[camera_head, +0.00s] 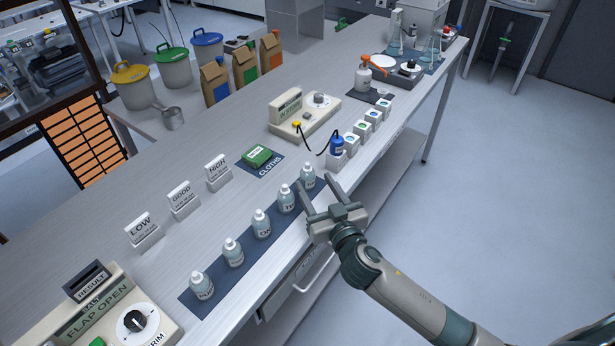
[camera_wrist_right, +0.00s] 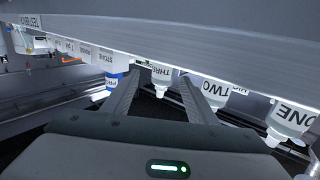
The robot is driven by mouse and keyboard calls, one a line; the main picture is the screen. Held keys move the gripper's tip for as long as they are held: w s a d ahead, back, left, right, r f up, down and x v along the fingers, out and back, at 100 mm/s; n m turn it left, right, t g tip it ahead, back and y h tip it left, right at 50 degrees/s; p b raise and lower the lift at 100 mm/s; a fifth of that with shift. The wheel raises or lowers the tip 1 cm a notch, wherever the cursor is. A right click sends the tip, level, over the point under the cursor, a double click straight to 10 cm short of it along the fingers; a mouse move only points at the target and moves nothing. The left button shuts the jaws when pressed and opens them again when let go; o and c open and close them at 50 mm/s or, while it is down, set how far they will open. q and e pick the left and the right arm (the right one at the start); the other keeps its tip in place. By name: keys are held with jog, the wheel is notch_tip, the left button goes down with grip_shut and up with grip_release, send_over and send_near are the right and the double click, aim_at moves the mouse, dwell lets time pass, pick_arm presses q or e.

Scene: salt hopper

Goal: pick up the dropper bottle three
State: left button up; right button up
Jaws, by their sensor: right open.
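Several white dropper bottles with pale caps stand in a row on a dark blue mat (camera_head: 215,293) along the bench's front edge. The bottle labelled three (camera_wrist_right: 160,74) is upside down in the right wrist view, like everything there. It appears to be the right-end bottle (camera_head: 308,173) of the row in the head view. My right gripper (camera_head: 315,181) is open at the bench edge, fingers pointing at it. In the wrist view the bottle shows between the fingertips and slightly beyond them; I cannot tell any contact. My left gripper is not in view.
Bottle two (camera_wrist_right: 213,88) and bottle one (camera_wrist_right: 290,118) stand to one side. A blue-topped probe (camera_head: 337,144) in a white holder stands close to the right end. Behind are a green cloths pack (camera_head: 257,156), a meter (camera_head: 300,112) and upright cards (camera_head: 218,172).

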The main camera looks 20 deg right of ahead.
aim_at(310, 181)
jog(key=w, duration=0.1)
jog(key=w+p, duration=0.1)
jog(key=w, duration=0.1)
jog(key=shift+w+a+f+p, duration=0.25)
jog(key=shift+a+p, duration=0.05)
jog(key=shift+a, duration=0.1)
jog(key=shift+w+f, duration=0.25)
jog(key=shift+w, duration=0.35)
jog(key=shift+c, duration=0.3)
jog(key=c, duration=1.1)
jog(key=shift+r, duration=0.1)
notch_tip(310, 181, up, 10)
jog(key=shift+b, duration=0.3)
